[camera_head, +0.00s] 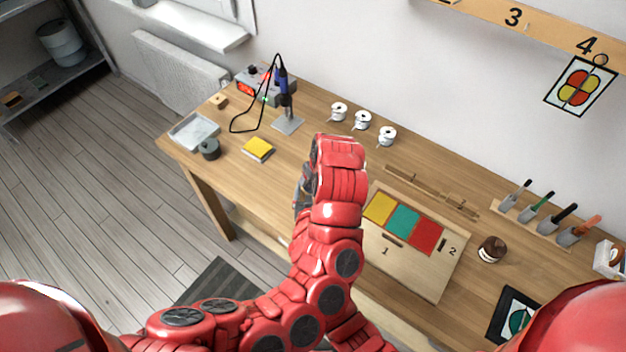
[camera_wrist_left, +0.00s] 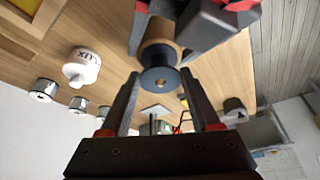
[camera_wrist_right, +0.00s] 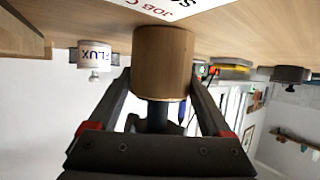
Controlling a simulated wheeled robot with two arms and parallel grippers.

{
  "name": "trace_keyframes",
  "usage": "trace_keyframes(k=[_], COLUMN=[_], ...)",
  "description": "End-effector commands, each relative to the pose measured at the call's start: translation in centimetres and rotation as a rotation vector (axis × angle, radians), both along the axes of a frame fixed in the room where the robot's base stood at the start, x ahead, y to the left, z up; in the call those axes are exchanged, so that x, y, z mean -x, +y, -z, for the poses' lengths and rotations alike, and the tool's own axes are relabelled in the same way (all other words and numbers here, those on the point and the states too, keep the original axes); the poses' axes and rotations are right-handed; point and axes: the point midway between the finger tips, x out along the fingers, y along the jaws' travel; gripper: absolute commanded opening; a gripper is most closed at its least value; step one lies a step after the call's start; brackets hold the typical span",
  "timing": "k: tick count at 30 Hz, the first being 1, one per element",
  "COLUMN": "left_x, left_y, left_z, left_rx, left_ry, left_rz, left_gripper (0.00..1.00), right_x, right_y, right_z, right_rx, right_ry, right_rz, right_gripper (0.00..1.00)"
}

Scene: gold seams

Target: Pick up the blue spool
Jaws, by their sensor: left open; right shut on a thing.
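The blue spool (camera_wrist_left: 158,82) shows in the left wrist view as a dark blue flange on the end of a brown cylindrical body. In the right wrist view a brown wooden cylinder (camera_wrist_right: 162,62), which looks like that body, sits between the fingers of my right gripper (camera_wrist_right: 161,75). The right gripper is shut on it. My left gripper (camera_wrist_left: 160,76) is open, its fingers pointing at the blue flange, one on each side in the picture; I cannot tell whether they touch. In the head view the spool and both grippers are mostly hidden behind my red arm.
The wooden bench holds a soldering station (camera_head: 262,85), a yellow block (camera_head: 257,149), a dark spool (camera_head: 209,149), a tray (camera_head: 193,131) and several white reels (camera_head: 362,120). A board with coloured panels (camera_head: 403,222) lies right of my arm. A white FLUX container (camera_wrist_left: 84,68) stands nearby.

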Motion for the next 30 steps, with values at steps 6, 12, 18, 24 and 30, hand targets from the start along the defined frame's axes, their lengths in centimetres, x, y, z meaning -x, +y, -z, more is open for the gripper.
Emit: trace_keyframes(k=[6,12,18,24,30], left_x=[-0.8,-0.9,-0.9,-0.9,-0.9], left_y=[0.4,0.4,0.4,0.4,0.4], left_z=[2.4,2.5,2.4,2.4,2.2], left_rx=[0.000,0.001,0.000,0.000,0.000], left_ry=[0.003,0.001,0.000,0.000,-0.001], left_rz=[0.001,0.001,0.001,0.001,0.001], left_gripper=[0.63,0.63,0.33,0.05,0.05], right_x=[0.0,0.0,0.0,0.0,0.0], right_y=[0.0,0.0,0.0,0.0,0.0], right_z=[0.0,0.0,0.0,0.0,0.0], right_rx=[0.000,0.000,0.000,0.000,0.000], right_ry=[-0.001,0.000,0.000,-0.001,-0.001], right_rz=[0.000,0.000,0.000,0.000,0.000], right_gripper=[0.15,0.15,0.15,0.15,0.15])
